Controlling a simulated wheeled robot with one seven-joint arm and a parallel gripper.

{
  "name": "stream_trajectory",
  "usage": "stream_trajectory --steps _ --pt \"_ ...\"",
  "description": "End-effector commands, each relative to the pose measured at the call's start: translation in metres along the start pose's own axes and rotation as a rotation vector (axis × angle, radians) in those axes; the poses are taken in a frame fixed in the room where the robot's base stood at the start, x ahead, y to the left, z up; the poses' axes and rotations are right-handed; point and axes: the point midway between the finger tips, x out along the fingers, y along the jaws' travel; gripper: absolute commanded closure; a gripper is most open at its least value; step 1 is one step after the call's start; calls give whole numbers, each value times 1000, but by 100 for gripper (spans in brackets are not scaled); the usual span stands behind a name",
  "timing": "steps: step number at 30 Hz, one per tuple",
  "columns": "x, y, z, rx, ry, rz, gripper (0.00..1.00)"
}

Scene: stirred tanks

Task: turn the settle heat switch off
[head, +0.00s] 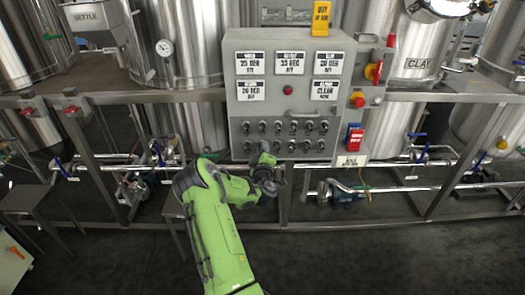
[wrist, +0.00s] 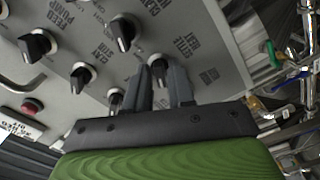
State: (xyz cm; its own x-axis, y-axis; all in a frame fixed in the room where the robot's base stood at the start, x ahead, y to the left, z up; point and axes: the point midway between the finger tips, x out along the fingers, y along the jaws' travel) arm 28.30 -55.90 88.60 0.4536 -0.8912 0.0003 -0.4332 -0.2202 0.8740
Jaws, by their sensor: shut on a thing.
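The grey control panel (head: 290,112) stands at the centre of the head view, with two rows of small black switches along its lower part. My gripper (head: 264,168) is at the panel's lower left edge in the head view. In the wrist view, my gripper (wrist: 163,78) has its two dark fingers on either side of a black switch knob (wrist: 157,62), closed on it.
Another black knob (wrist: 115,97) sits close to the left finger. More knobs, such as one (wrist: 123,33) above, surround the fingers. A red button (wrist: 32,106) is at the left. Pipes and valves (wrist: 300,75) run at the right. Steel tanks (head: 190,45) stand behind the panel.

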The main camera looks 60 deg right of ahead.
Motion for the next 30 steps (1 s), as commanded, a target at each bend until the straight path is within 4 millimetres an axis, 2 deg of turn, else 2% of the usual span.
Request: stream_trajectory --steps 7,8,10,20,23,30 --pt "0 -1 0 1 -1 -2 100" --pt "0 -1 0 1 -1 -2 74" --pt "0 -1 0 1 -1 -2 64" --pt "-4 0 1 3 -3 1 64" --pt "-19 -1 2 4 -5 2 64" --pt "-73 -7 4 6 -2 1 64"
